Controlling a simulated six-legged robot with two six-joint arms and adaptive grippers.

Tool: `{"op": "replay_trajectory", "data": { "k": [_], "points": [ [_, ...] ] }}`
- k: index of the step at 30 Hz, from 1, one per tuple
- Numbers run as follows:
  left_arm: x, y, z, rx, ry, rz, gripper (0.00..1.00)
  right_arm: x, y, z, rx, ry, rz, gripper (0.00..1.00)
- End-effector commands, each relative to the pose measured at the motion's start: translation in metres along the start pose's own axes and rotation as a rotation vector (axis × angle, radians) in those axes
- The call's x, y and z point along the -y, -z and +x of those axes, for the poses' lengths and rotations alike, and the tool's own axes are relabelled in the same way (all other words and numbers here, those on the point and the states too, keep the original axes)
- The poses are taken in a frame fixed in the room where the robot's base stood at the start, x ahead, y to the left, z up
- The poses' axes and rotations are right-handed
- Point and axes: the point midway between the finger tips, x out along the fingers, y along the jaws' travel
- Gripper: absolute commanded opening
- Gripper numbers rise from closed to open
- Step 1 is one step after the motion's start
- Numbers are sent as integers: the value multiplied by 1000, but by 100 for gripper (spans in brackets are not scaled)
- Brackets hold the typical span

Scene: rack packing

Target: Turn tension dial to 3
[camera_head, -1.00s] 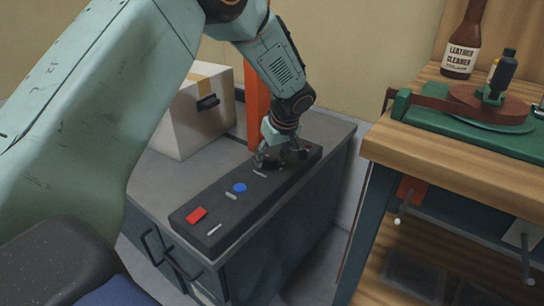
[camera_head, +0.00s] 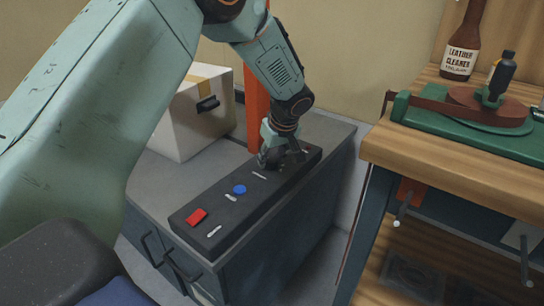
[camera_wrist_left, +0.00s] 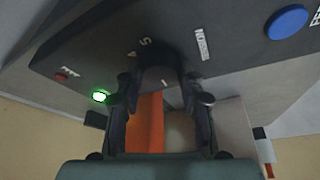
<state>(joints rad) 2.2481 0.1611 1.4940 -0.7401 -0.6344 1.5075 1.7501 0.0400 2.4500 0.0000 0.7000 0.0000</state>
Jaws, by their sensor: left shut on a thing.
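The long black control panel (camera_head: 215,213) lies on a grey cabinet, with a red button (camera_head: 196,215) and a blue button (camera_head: 239,189). My left gripper (camera_head: 283,160) points down at the panel's far part. In the left wrist view its two fingers (camera_wrist_left: 163,88) are shut on the dark tension dial (camera_wrist_left: 160,56), one on each side. A small green light (camera_wrist_left: 99,97) glows beside the fingers, near a small red button (camera_wrist_left: 62,76). My right gripper is not in view.
A white box (camera_head: 188,118) and an orange post (camera_head: 257,105) stand behind the panel. The grey cabinet top (camera_head: 165,178) is bare in front of the box. A wooden workbench (camera_head: 450,180) with a bottle (camera_head: 461,45) and a green tool base (camera_head: 430,122) stands on the right.

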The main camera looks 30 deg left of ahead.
Motion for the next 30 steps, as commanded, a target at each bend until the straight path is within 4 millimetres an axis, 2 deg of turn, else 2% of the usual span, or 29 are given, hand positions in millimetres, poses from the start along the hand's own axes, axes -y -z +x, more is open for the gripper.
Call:
{"op": "replay_trajectory", "data": {
  "k": [14,24,30],
  "points": [
    [3,0,-1,4,-137,329,7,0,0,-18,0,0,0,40],
    [5,2,-2,4,-255,616,7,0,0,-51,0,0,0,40],
    [5,2,-1,3,-300,724,7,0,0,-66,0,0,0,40]
  ]
}}
